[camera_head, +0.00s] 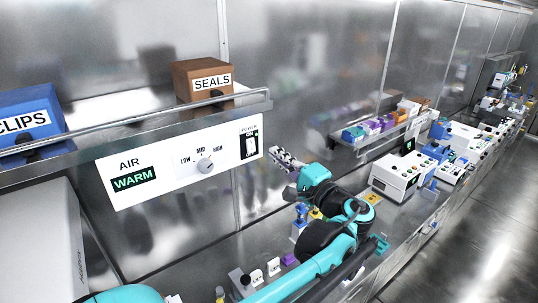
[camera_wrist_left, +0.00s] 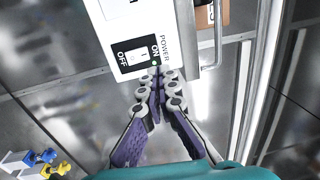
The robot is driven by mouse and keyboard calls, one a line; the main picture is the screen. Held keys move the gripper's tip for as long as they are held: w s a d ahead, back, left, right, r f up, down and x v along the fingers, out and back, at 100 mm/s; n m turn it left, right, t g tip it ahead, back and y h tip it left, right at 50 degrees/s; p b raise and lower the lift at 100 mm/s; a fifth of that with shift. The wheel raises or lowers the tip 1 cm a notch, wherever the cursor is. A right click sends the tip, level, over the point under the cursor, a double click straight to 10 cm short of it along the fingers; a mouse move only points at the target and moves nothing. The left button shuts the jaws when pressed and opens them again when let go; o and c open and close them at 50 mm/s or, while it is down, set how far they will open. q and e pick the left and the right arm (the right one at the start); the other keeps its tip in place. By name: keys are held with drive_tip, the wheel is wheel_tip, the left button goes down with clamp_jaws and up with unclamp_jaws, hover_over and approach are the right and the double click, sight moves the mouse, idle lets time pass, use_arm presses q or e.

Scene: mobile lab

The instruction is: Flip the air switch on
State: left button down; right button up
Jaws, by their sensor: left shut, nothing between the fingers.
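The air panel (camera_head: 182,168) is a white box front marked AIR and WARM, with a round LOW/MID/HIGH knob (camera_head: 205,165). The power switch (camera_head: 249,145) is at its right end, a black plate with a white rocker. In the left wrist view the switch (camera_wrist_left: 137,56) shows OFF at the left and ON at the right, with a small green light near ON. I cannot tell which side is pressed. My left gripper (camera_head: 279,155) is shut and empty, just right of the panel. In the wrist view its fingertips (camera_wrist_left: 157,76) overlap the plate's edge near ON; contact is unclear. My right gripper is not in view.
A brown SEALS box (camera_head: 203,79) and a blue CLIPS box (camera_head: 31,118) stand on the shelf above the panel, behind a metal rail (camera_head: 160,113). White instruments (camera_head: 396,176) and small items line the bench at the right. The floor at far right is clear.

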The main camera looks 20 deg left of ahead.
use_arm(q)
drive_tip(key=shift+s+d+r, duration=0.2)
drive_tip(key=shift+s+d, duration=0.25)
drive_tip(key=shift+d, duration=0.3)
drive_tip(key=shift+s+d+r, duration=0.2)
drive_tip(key=shift+s+d, duration=0.25)
drive_tip(key=shift+d, duration=0.25)
